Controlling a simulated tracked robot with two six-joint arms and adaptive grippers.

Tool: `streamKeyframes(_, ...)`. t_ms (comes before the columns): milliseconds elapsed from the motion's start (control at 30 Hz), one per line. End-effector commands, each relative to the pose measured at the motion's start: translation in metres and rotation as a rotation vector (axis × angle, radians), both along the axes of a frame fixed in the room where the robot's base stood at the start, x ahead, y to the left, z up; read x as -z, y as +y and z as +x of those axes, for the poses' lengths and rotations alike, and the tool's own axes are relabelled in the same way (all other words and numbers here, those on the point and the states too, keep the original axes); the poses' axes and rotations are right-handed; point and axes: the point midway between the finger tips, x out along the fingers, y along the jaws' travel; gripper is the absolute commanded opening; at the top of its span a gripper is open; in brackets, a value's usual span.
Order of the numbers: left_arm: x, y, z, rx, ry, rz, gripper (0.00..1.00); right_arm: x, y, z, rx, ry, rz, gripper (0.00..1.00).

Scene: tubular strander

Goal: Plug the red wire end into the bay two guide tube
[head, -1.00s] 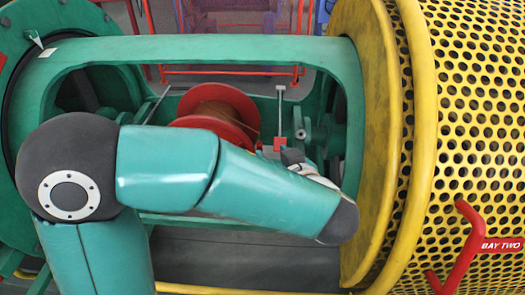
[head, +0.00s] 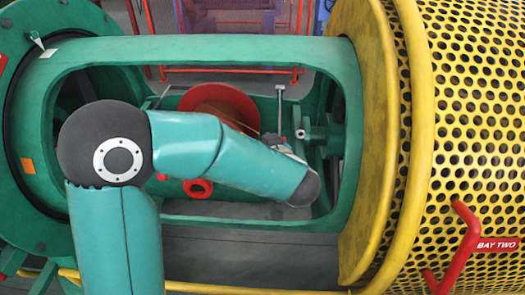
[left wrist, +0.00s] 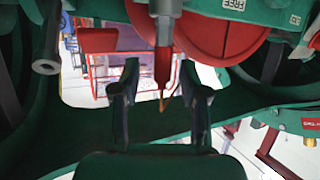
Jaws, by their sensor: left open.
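The red wire end (left wrist: 162,65) hangs in the left wrist view, a red sleeve with a thin copper-coloured tip. My left gripper (left wrist: 162,92) is open, its two dark fingers on either side of the red end, with gaps visible. In the head view my left forearm reaches into the green frame's window and hides the gripper's fingers. A red spool (head: 218,103) sits behind it and also shows in the left wrist view (left wrist: 215,30). A grey hollow tube (left wrist: 46,64) is at the left in the wrist view; I cannot tell whether it is the bay two guide tube.
The green frame (head: 200,48) surrounds the window. A yellow perforated guard (head: 485,120) with a red handle (head: 462,250) and a BAY TWO label (head: 498,244) stands at the right. A red ring (head: 198,188) shows below my forearm.

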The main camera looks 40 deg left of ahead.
Motion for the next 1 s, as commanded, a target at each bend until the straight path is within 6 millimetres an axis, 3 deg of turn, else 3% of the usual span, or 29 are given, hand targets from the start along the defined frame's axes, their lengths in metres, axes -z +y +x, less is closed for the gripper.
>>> streamKeyframes(67, 0.000, 0.000, 0.000, 0.000, 0.000, 0.000, 0.43, 0.000, 0.000, 0.000, 0.000, 0.000, 0.000, 0.40)
streamKeyframes(333, 0.000, 0.000, 0.000, 0.000, 0.000, 0.000, 0.00, 0.000, 0.000, 0.000, 0.000, 0.000, 0.000, 0.40)
streamKeyframes(767, -0.004, -0.001, 0.000, 0.001, -0.003, -0.001, 0.00, 0.000, 0.000, 0.000, 0.000, 0.000, 0.000, 0.40)
streamKeyframes(1000, -0.026, -0.001, 0.000, 0.000, -0.006, -0.001, 0.00, -0.003, 0.000, 0.000, 0.000, 0.000, 0.000, 0.40)
